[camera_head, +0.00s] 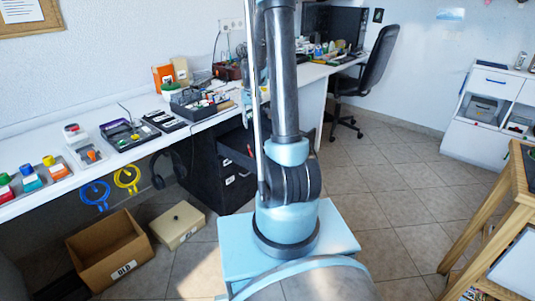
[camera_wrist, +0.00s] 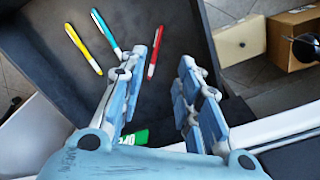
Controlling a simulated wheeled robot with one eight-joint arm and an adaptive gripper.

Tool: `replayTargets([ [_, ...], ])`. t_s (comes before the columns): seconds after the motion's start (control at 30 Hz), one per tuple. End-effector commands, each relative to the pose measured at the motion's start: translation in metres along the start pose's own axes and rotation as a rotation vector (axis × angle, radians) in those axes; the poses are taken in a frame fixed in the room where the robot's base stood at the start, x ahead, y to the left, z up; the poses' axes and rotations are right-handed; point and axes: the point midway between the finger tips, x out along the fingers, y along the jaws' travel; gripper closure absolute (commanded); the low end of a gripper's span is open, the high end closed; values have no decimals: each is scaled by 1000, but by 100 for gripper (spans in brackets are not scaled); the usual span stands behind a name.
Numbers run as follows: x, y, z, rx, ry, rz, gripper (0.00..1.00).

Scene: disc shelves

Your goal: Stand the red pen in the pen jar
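The red pen (camera_wrist: 154,54) lies in a dark open drawer (camera_wrist: 215,28), seen in the wrist view. My gripper (camera_wrist: 163,62) is open above the drawer, with nothing between its fingers that I can see gripped. The red pen shows close beside the left fingertip; I cannot tell whether they touch. I cannot make out the pen jar in either view.
A teal pen (camera_wrist: 104,32) and a yellow pen (camera_wrist: 82,47) lie left of the red one. A green object (camera_wrist: 136,137) is partly hidden by my gripper. The desk (camera_head: 135,155) edge is close. A cardboard box (camera_head: 108,247) and a beige box (camera_head: 178,226) stand on the floor.

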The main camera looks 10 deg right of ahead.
Motion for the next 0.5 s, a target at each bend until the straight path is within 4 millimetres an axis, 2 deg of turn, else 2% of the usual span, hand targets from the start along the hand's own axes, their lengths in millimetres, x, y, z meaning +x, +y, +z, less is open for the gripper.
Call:
replayTargets([
  [0.03,-12,-1,12,-1,5,1,69],
  [0.2,-43,-2,47,-3,20,4,69],
  [0.5,-84,-4,114,-6,48,9,69],
])
